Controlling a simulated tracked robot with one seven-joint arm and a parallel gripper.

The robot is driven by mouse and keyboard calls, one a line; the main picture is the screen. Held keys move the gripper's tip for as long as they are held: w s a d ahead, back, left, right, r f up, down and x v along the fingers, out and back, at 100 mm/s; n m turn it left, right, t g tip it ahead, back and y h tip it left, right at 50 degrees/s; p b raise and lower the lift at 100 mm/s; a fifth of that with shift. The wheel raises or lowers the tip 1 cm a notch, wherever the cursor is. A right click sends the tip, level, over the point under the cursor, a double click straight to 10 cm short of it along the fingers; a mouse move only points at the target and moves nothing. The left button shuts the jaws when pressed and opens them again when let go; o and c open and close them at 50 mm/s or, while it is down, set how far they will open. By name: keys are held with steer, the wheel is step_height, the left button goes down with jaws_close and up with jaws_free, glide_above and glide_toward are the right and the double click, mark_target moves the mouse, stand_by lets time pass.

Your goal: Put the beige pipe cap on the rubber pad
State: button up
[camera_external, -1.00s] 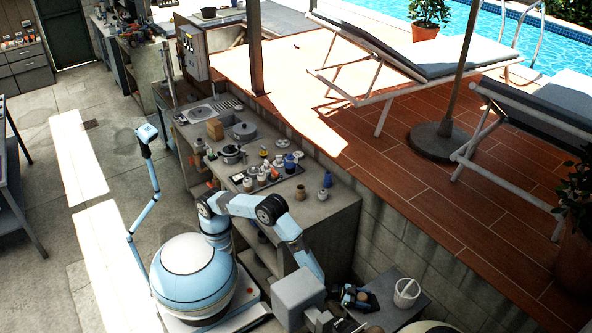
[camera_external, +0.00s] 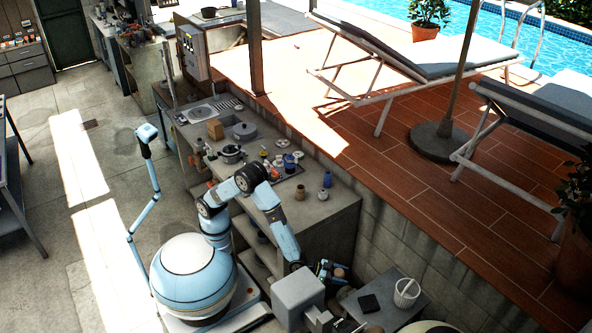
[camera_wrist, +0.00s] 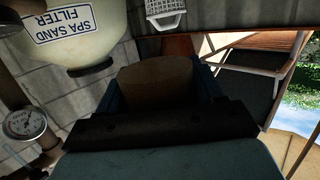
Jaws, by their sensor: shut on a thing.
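My gripper (camera_external: 328,269) is beside the near end of the workbench, to the upper left of a small grey table. It is shut on the beige pipe cap (camera_external: 340,271), a small tan piece at the jaws. In the wrist view the cap (camera_wrist: 160,85) looks brown in shadow and fills the gap between the two blue fingers (camera_wrist: 160,92). The rubber pad (camera_external: 369,304), a flat black square, lies bare on the grey table. The gripper and cap are clear of it. The pad cannot be made out in the wrist view.
A white basket (camera_external: 407,290) stands on the grey table (camera_external: 398,318), right of the pad; it also shows in the wrist view (camera_wrist: 165,14). The workbench (camera_external: 335,212) carries jars and pots. A sand filter tank (camera_wrist: 85,30) and a gauge (camera_wrist: 24,122) are near.

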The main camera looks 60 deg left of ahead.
steer(key=shift+s+a+r, duration=0.15)
steer(key=shift+a+r, duration=0.15)
steer(key=shift+a, duration=0.25)
steer(key=shift+w+a+r, duration=0.1)
steer(key=shift+w, duration=0.8)
glide_above(369, 299)
steer(key=f, duration=0.9)
steer(key=shift+a+f, duration=0.15)
steer(key=shift+a, duration=0.15)
steer(key=shift+d+f, duration=0.1)
steer(key=shift+f, duration=0.15)
steer(key=shift+d+f, duration=0.1)
steer(key=shift+f, duration=1.45)
